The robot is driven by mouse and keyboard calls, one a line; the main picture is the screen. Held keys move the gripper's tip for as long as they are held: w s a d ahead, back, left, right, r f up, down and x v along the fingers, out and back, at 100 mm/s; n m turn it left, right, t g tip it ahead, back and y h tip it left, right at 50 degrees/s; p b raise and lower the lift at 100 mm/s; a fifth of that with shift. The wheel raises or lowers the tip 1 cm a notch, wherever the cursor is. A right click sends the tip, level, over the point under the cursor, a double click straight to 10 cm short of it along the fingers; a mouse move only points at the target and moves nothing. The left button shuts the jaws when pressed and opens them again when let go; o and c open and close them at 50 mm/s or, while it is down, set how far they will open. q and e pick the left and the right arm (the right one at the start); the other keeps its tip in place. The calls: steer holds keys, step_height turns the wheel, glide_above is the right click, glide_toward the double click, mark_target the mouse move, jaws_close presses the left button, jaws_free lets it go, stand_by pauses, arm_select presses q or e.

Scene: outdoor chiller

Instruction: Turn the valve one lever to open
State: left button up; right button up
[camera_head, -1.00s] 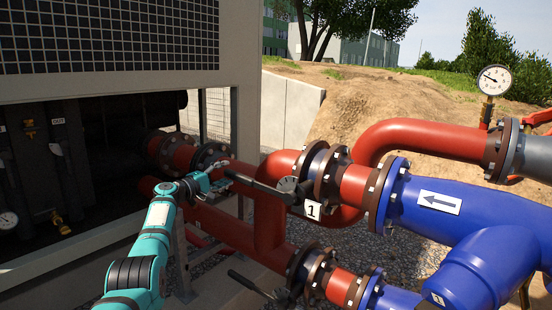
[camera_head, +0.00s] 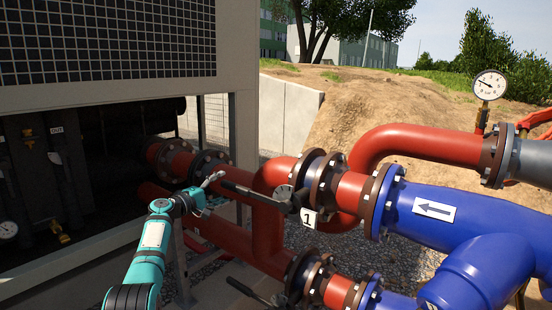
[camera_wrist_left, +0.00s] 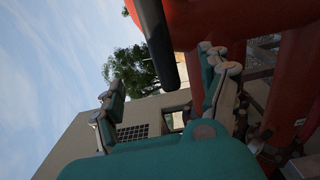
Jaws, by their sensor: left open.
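Valve one (camera_head: 287,198) sits on the upper red pipe, with a white label "1" (camera_head: 308,217) beside it. Its black lever (camera_head: 250,192) points left from the valve, in front of the red pipe. My left gripper (camera_head: 212,184) is open and empty at the lever's free end. In the left wrist view the dark lever (camera_wrist_left: 156,40) comes down from the top, and its end lies between the directions of the two spread fingers (camera_wrist_left: 165,78). I cannot tell whether a finger touches it. My right gripper is not in view.
A second black lever (camera_head: 250,292) is on the lower pipe. Blue pipes (camera_head: 440,212) with an arrow sign and a pressure gauge (camera_head: 490,85) stand at the right. The chiller housing (camera_head: 105,85) is at the left. Gravel lies under the pipes.

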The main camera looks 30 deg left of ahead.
arm_select(q)
steer(key=shift+s+d+f+p, duration=0.4)
steer(key=shift+s+p, duration=0.1)
steer(key=shift+s, duration=0.15)
steer(key=shift+s+d+f+p, duration=0.25)
steer(key=shift+s+d+p, duration=0.1)
steer(key=shift+s+p, duration=0.2)
steer(key=shift+s+r+p, duration=0.2)
steer(key=shift+s+p, duration=0.2)
steer(key=shift+s, duration=0.35)
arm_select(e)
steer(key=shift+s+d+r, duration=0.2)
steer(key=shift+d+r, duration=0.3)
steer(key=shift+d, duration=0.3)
arm_select(q)
steer(key=shift+s, duration=0.1)
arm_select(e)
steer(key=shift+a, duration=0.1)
arm_select(q)
steer(key=s, duration=0.7)
steer(key=shift+s+a, duration=0.3)
steer(key=shift+s, duration=0.1)
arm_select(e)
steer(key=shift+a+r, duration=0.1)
